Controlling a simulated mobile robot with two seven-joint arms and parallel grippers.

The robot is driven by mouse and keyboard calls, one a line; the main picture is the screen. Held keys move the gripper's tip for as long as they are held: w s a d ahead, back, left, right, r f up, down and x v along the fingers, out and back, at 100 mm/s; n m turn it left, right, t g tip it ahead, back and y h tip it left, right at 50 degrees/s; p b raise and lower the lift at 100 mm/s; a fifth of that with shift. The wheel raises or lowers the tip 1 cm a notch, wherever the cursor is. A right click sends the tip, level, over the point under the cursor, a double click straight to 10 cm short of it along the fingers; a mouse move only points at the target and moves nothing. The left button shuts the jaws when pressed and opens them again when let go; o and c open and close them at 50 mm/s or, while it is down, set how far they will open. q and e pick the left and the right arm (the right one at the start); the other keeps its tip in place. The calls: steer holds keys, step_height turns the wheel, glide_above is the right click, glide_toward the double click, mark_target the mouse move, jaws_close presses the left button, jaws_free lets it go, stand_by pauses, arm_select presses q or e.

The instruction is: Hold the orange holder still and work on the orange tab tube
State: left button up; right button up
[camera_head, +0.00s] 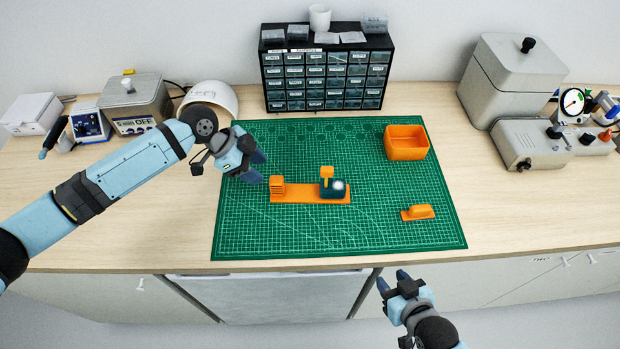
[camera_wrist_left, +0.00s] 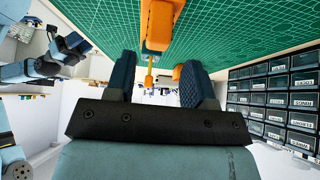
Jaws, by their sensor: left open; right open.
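The orange holder (camera_head: 305,193) lies on the green mat, a long flat base with a ribbed block at its left end. At its right end sits a dark teal tube with a pale round end and an upright orange tab (camera_head: 327,173), which I take as the orange tab tube (camera_head: 330,191). My left gripper (camera_head: 256,168) is open and empty, up and left of the ribbed block. In the left wrist view the holder (camera_wrist_left: 158,22) shows beyond the open fingers (camera_wrist_left: 160,82). My right gripper (camera_head: 391,281) is open and empty in front of the bench edge.
On the green mat (camera_head: 260,235) stand an orange bin (camera_head: 407,145) at back right and a small orange piece (camera_head: 417,212) at right. A drawer cabinet (camera_head: 327,78) stands behind. Grey machines (camera_head: 545,147) are at right. The mat's front is clear.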

mark_target(277, 186)
arm_select(q)
steer(key=shift+s+d+f, duration=0.1)
steer(key=shift+s+f, duration=0.05)
steer(key=shift+f, duration=0.05)
steer(key=shift+d+f+b, duration=0.3)
steer(key=shift+f+b, duration=0.25)
steer(key=shift+f, duration=0.05)
steer(key=b+x, duration=0.3)
steer(key=x, duration=0.2)
steer(key=shift+d+f+b, duration=0.45)
arm_select(e)
steer(key=shift+s+a+f, duration=0.1)
steer(key=shift+s+f, duration=0.05)
steer(key=shift+f, duration=2.6)
arm_select(q)
jaws_close()
arm_select(e)
steer(key=shift+a, duration=0.1)
arm_select(q)
steer(key=shift+s+f, duration=0.1)
steer(key=shift+f, duration=0.1)
arm_select(e)
steer(key=shift+c, duration=0.2)
steer(key=shift+c, duration=0.2)
